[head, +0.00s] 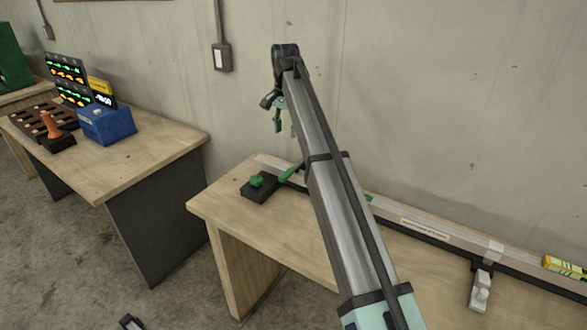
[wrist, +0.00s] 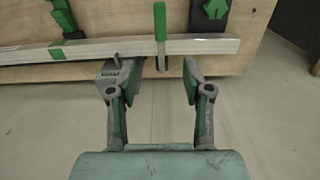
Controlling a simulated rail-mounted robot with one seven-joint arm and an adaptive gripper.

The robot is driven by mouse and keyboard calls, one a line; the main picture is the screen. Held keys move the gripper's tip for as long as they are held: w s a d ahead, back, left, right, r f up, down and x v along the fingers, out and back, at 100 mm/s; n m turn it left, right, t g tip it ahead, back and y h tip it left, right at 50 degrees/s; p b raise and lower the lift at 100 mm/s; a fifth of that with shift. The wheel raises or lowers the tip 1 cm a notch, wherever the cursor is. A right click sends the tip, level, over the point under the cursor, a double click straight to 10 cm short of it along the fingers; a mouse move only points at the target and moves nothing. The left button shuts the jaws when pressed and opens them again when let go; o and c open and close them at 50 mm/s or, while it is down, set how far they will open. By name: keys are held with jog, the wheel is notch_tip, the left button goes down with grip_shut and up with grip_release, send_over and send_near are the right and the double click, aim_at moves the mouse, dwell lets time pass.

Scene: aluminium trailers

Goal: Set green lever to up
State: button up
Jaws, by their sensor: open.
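The green lever (head: 289,174) shows in the head view as a slim green handle at the left end of the metal rail, beside a black block with a green knob (head: 257,181). In the wrist view the green lever (wrist: 160,22) lies across the bench side of the rail. Its thin metal stem crosses the rail, and its end shows between my fingertips. My gripper (wrist: 151,72) is open and empty, with one finger on each side of the stem. In the head view my gripper (head: 276,112) hangs above the bench, near the wall. Contact with the stem cannot be told.
The metal rail (head: 425,226) runs along the wooden bench (head: 225,205) close to the wall. A grey clamp-like piece (head: 481,288) stands at the right. A second table holds a blue box (head: 107,126) and an orange joystick (head: 51,126). The bench's front left is clear.

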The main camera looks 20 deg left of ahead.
aim_at(287, 173)
notch_tip(287, 173, down, 16)
jog(key=p, duration=0.4)
jog(key=shift+f, duration=0.1)
grip_shut()
